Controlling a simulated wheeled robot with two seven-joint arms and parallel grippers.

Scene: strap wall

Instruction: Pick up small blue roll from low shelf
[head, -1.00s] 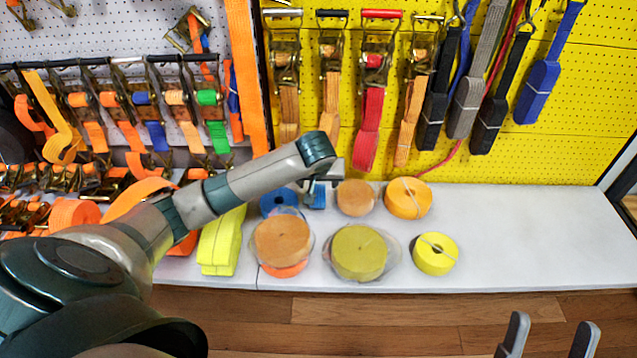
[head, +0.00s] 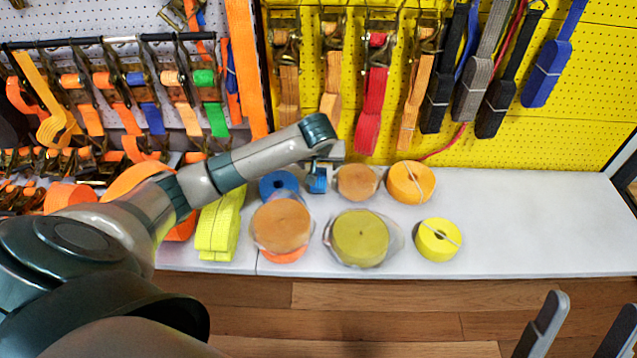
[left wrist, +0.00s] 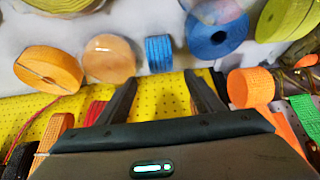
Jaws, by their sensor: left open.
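The small blue roll (head: 316,181) stands on the low white shelf (head: 520,225), just right of a larger blue roll (head: 268,187). In the left wrist view the small blue roll (left wrist: 158,53) lies just beyond the fingertips, roughly between their lines. My left gripper (left wrist: 160,76) is open and empty, with a visible gap to the roll. In the head view its wrist hangs above and behind the small roll, and its fingers are mostly hidden. My right gripper (head: 585,325) is open and empty at the lower right, in front of the shelf.
A tan roll (head: 357,182) and an orange roll (head: 411,183) stand to the right. Wrapped tan (head: 281,225) and olive (head: 360,237) rolls and a yellow roll (head: 438,240) are in front. Straps hang on the yellow pegboard (head: 560,130). The shelf's right end is clear.

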